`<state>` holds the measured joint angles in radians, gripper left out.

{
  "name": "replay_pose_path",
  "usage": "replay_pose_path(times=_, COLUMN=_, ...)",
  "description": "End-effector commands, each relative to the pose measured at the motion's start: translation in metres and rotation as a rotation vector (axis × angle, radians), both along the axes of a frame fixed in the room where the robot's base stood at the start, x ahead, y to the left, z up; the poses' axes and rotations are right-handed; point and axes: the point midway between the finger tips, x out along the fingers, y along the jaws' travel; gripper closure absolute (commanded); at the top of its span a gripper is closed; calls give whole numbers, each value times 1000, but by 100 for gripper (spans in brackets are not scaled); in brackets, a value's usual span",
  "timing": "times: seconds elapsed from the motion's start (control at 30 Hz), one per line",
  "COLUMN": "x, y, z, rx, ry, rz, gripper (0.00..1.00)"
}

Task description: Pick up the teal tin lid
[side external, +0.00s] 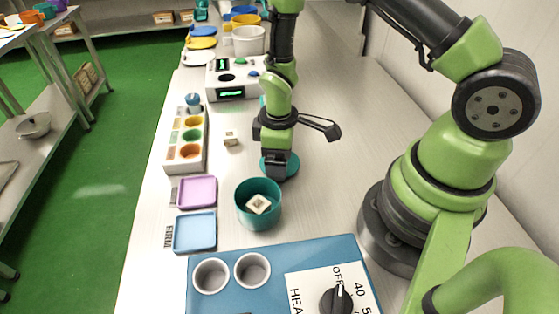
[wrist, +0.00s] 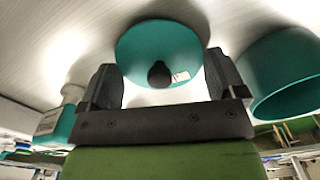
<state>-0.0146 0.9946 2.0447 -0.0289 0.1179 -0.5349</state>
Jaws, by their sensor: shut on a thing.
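The teal tin lid (side external: 291,167) is a round disc with a dark knob and a small pale label, both seen in the wrist view (wrist: 150,40). It is at or just above the white bench, behind the teal tin; I cannot tell whether it touches the bench. My gripper (side external: 277,168) points down over it and is shut on it, with one dark finger at each side in the wrist view (wrist: 163,80). The gripper hides part of the lid in the side view. The open teal tin (side external: 244,213) holds a pale square piece (side external: 258,204).
A pink tray (side external: 197,191) and a blue tray (side external: 195,232) lie left of the tin. A blue heater panel (side external: 230,302) with a dial and two grey cups is in front. A rack of coloured wells (side external: 203,140) and a white device (side external: 218,93) stand farther back.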

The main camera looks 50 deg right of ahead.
Motion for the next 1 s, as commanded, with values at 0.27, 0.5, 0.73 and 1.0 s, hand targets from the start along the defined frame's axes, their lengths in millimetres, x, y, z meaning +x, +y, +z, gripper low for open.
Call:
replay_pose_path(times=0.27, x=0, y=0, z=6, rx=0, ry=-1, rz=0, gripper=33)
replay_pose_path(times=0.5, x=1, y=0, z=41, rx=0, ry=-7, rz=-1, gripper=33)
replay_pose_path(times=0.73, x=1, y=0, z=82, rx=0, ry=-6, rz=0, gripper=33)
replay_pose_path(times=1.0, x=-6, y=38, z=109, rx=0, ry=-2, rz=304, gripper=33)
